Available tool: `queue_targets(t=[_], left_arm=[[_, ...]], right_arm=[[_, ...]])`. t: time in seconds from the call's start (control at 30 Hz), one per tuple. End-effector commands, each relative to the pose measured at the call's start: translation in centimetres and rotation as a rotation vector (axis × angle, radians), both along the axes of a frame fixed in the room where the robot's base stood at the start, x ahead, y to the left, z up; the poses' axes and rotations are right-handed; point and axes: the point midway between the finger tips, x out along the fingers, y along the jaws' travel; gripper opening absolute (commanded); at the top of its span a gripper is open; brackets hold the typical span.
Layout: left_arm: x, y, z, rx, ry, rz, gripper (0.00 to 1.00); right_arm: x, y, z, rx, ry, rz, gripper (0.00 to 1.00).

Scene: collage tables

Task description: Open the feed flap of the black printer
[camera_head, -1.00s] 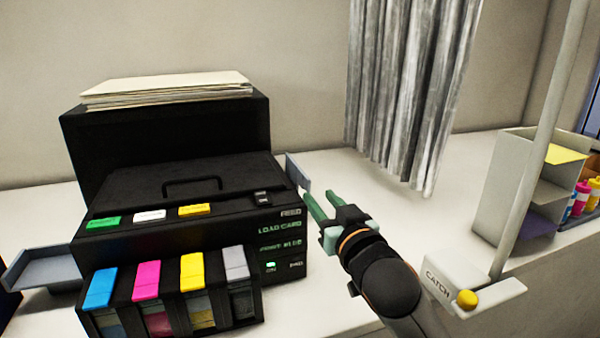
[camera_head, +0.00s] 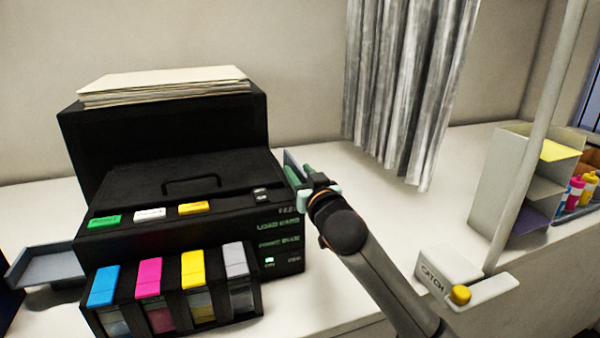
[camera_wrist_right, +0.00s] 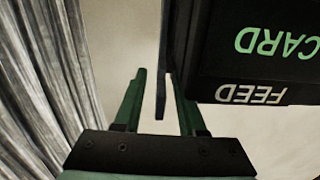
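The black printer (camera_head: 180,180) stands on the white table at the left of the head view. Its feed flap, a thin grey panel (camera_head: 291,168), stands out from the printer's right side. It shows edge-on in the right wrist view (camera_wrist_right: 161,98), beside the printer's FEED label (camera_wrist_right: 252,95). My right gripper (camera_head: 303,177) is at the flap, with its green fingers apart and one on each side of the panel. A gap shows between the panel and each finger in the wrist view. My left gripper is not in view.
A grey curtain (camera_head: 405,90) hangs behind and right of the gripper. A grey tray (camera_head: 45,265) juts from the printer's left. Ink cartridges (camera_head: 193,270) line its front.

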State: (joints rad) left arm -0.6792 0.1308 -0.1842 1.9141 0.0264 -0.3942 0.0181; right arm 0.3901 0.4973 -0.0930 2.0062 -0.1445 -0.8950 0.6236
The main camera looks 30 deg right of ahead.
Motion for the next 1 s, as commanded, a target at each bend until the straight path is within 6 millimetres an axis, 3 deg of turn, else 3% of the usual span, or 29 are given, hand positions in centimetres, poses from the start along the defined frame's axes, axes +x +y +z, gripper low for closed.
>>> queue_targets(t=[0.1, 0.47, 1.0], left_arm=[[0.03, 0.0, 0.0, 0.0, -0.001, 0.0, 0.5], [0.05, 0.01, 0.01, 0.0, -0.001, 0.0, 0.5], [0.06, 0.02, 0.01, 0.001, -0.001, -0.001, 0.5]], right_arm=[[-0.01, 0.0, 0.0, 0.0, 0.0, 0.0, 0.39], [-0.03, 0.01, -0.01, 0.0, 0.0, 0.0, 0.0], [-0.04, 0.02, -0.03, 0.0, 0.001, 0.0, 0.0]])
